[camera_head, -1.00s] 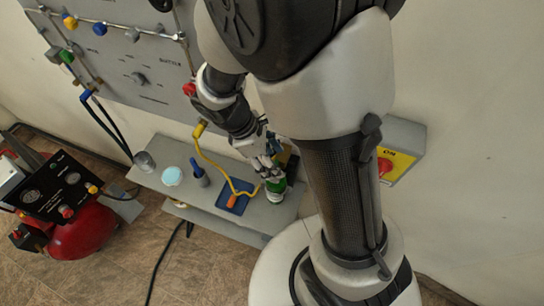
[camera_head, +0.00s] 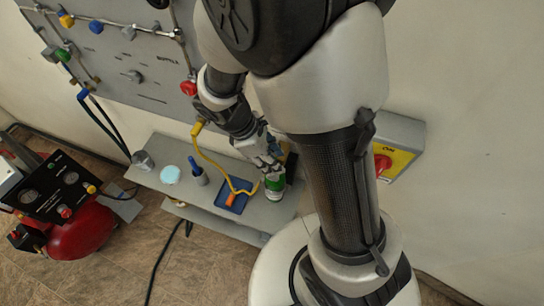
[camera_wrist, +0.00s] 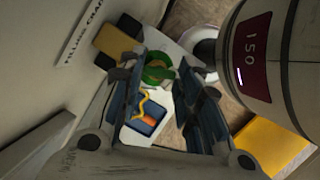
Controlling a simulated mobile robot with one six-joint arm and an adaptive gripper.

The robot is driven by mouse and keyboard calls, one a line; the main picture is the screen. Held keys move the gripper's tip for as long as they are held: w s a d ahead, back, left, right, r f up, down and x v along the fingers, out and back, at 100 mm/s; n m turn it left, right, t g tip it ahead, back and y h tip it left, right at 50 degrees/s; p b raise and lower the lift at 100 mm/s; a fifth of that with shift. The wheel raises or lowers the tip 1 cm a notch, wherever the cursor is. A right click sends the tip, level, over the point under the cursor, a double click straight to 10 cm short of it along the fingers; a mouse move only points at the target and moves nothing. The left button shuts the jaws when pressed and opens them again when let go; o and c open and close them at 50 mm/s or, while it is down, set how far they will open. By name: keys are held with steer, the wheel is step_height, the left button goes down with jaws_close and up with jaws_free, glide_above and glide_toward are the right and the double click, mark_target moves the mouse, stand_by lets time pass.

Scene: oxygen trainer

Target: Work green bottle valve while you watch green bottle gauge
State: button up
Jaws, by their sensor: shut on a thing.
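My gripper (camera_wrist: 155,72) points down at the right end of the grey bench, with its fingers on either side of a round green part (camera_wrist: 157,68), shut on it. In the head view this green part (camera_head: 275,184) shows just under my gripper (camera_head: 271,174), on top of a pale body, probably the green bottle's valve. My fingers and arm hide part of it. I cannot make out the green bottle gauge or read any dial for it.
The bench (camera_head: 152,180) also holds a blue tray (camera_head: 222,203) with a yellow cord and an orange piece, a blue item (camera_head: 198,172) and a light-blue disc (camera_head: 170,175). A red compressor (camera_head: 85,232) stands left.

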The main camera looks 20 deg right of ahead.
steer(key=shift+c, duration=0.9)
steer(key=shift+d+r+m+g+p, duration=0.15)
steer(key=shift+m+g+p, duration=0.25)
steer(key=shift+m+p, duration=0.6)
steer(key=shift+w+m+g+y, duration=0.25)
steer(key=shift+m+y, duration=0.25)
steer(key=shift+m, duration=0.7)
steer(key=shift+s, duration=0.1)
steer(key=o, duration=1.1)
steer(key=v, duration=1.2)
